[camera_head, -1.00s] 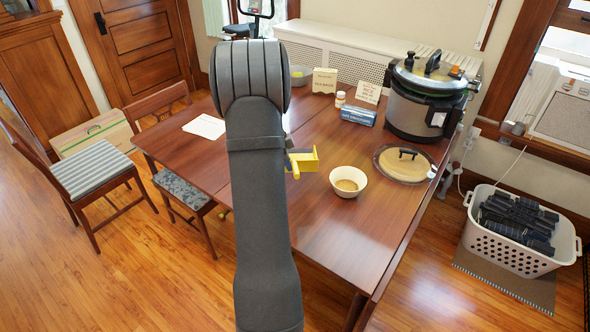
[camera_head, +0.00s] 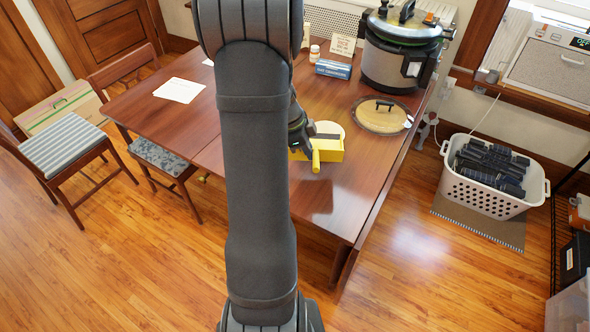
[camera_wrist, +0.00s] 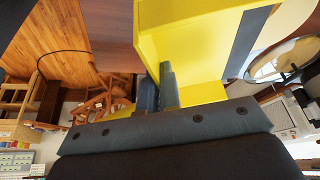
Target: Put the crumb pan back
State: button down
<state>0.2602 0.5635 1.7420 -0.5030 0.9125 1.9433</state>
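The crumb pan (camera_head: 330,150) is a yellow, box-like pan with a stubby yellow handle and a dark strip at its edge. It is at the table's right half in the head view, in front of a pale bowl (camera_head: 333,127) that it mostly hides. The pan also fills the upper middle of the wrist view (camera_wrist: 190,45). My gripper (camera_wrist: 158,90) appears shut on the pan's handle; my arm hides much of the grip in the head view. I cannot tell whether the pan touches the table or the bowl.
A white basket (camera_head: 480,195) stands on the floor at right. The table's front right is clear.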

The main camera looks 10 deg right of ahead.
jog(key=s+d, duration=0.2)
jog(key=s, duration=0.5)
jog(key=shift+m+g, duration=0.3)
jog(key=shift+m, duration=0.2)
jog(key=w+a+f, duration=0.3)
jog(key=w+a, duration=0.1)
jog(key=w+a+f, duration=0.3)
jog(key=w+f, duration=0.1)
jog(key=shift+w+a+f, duration=0.2)
jog(key=shift+a+f, duration=0.1)
jog(key=shift+a, duration=0.1)
jog(key=shift+f, duration=2)
jog(key=shift+f, duration=0.15)
jog(key=c, duration=1.6)
grip_release()
jog(key=shift+c, duration=0.2)
